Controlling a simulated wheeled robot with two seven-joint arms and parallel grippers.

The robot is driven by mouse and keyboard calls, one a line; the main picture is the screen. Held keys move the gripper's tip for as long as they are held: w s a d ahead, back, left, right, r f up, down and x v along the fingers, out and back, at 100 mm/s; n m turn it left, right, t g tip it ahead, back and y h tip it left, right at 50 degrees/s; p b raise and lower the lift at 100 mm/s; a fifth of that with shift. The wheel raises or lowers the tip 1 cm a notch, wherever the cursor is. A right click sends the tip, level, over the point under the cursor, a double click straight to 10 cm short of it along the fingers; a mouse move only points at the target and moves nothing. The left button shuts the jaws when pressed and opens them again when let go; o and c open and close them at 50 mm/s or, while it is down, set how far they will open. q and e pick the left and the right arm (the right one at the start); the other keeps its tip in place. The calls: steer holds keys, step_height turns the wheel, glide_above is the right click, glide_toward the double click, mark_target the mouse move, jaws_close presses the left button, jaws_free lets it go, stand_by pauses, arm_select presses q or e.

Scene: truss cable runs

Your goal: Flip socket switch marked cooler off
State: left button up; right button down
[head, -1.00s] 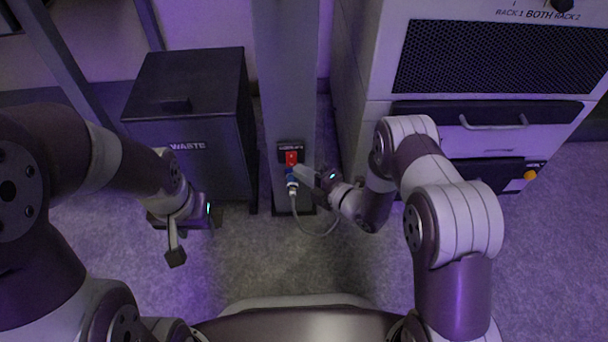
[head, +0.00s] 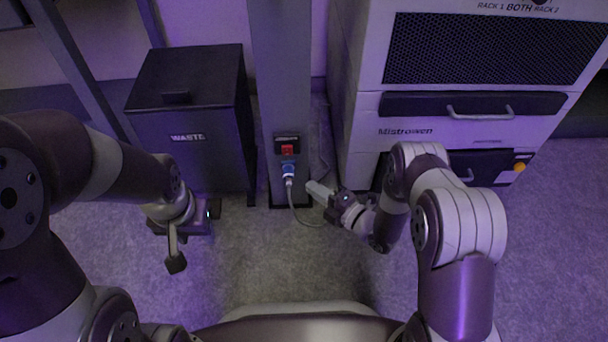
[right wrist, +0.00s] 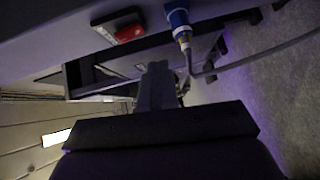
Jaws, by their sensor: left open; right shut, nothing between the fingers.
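The socket's red switch (head: 287,149) sits in a dark housing low on the grey post; its marking is too small to read. It also shows in the right wrist view (right wrist: 130,32). A blue plug (head: 287,170) with a grey cable sits just below the switch, and it shows in the right wrist view (right wrist: 179,20). My right gripper (head: 312,188) is shut and empty, to the right of and below the plug, apart from the switch. My left gripper (head: 175,262) hangs open and empty over the floor at the left.
A black waste bin (head: 190,100) stands left of the post (head: 280,70). A large light machine cabinet (head: 365,110) with a handle stands on the right. The grey cable (head: 296,208) loops by the post's foot. The floor in front is clear.

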steer(key=v, duration=0.2)
steer(key=f+p+v, duration=0.1)
steer(key=v, duration=0.1)
steer(key=shift+s+d, duration=0.1)
steer(key=shift+d, duration=0.05)
stand_by(0.4)
